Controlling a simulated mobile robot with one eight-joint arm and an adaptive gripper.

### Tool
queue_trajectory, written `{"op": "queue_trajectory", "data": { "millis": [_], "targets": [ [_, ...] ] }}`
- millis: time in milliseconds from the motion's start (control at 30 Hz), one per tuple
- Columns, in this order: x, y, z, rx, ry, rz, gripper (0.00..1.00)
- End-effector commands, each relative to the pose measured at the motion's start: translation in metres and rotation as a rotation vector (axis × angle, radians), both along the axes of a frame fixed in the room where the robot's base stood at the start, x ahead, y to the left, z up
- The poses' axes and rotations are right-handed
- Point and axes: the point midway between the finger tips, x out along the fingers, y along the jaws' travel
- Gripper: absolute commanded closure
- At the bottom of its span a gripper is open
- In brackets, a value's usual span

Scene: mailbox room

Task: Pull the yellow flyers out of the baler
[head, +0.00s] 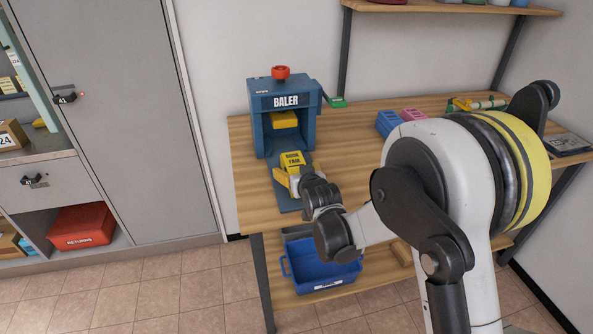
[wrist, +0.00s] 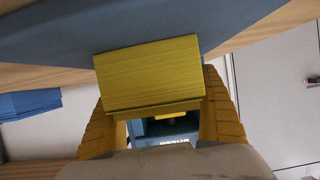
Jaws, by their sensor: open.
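The blue baler (head: 285,102) stands at the left end of the wooden table, its front open.
A blue bin (head: 320,268) sits on the lower shelf below my gripper. Blue (head: 389,122) and pink (head: 413,114) blocks lie right of the baler, partly behind my arm. A red returns box (head: 84,227) is in the left cabinet.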

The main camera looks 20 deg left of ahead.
Motion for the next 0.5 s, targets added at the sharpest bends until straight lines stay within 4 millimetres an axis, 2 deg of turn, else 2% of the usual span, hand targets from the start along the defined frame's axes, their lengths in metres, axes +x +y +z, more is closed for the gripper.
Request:
{"op": "queue_trajectory", "data": {
  "millis": [167, 500],
  "targets": [
    [-0.008, -0.004, 0.004, 0.000, 0.000, 0.000, 0.13],
    [-0.064, -0.035, 0.031, 0.000, 0.000, 0.000, 0.13]
  ]
}}
